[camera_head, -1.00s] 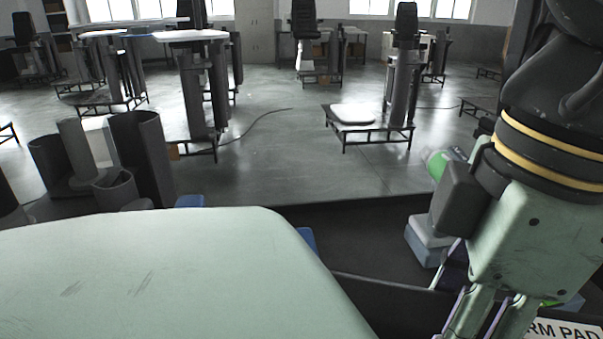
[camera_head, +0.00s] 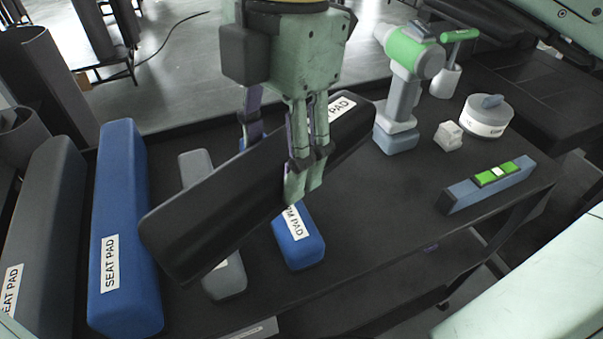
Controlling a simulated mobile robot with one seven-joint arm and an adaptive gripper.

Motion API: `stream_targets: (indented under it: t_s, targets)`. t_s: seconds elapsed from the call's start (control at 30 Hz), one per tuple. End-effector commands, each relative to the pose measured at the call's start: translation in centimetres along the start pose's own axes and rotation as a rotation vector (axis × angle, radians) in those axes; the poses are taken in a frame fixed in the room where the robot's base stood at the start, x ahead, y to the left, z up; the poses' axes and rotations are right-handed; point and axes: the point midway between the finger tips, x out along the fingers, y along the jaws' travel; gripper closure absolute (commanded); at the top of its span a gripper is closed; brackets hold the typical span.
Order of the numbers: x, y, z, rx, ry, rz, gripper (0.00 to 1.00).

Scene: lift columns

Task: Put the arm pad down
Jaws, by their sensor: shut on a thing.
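My gripper (camera_head: 300,178) is in the upper middle of the head view, pointing down. Its fingers are shut on a long black arm pad (camera_head: 215,215), which carries a white label ending in "PAD". The pad is tilted, its left end nearer to me and lower in the picture. It appears held above the dark table (camera_head: 375,235); the exact gap cannot be told. A blue pad (camera_head: 301,250) with a partly hidden label ending in "M PAD" lies under and in front of it. A grey pad (camera_head: 228,280) lies to the left, partly covered by the held pad.
A blue seat pad (camera_head: 123,200) and a grey seat pad (camera_head: 38,220) lie at the left. A green-and-grey drill (camera_head: 405,85), a round tub (camera_head: 486,118), a white block (camera_head: 448,136) and a blue level (camera_head: 487,186) stand at the right. The table's front middle-right is clear.

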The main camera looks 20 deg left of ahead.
Motion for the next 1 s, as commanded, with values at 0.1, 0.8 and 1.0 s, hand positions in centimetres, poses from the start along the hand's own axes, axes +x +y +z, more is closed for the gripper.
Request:
stream_targets:
  t_s: [0.1,0.8,1.0]
  targets:
    - [2.8,-1.2,4.2,-0.149,0.005,-0.018,0.84]
    - [10.7,-7.2,16.5,-0.751,0.003,-0.089,0.84]
    - [10.8,-2.4,18.0,-0.754,0.002,-0.089,0.84]
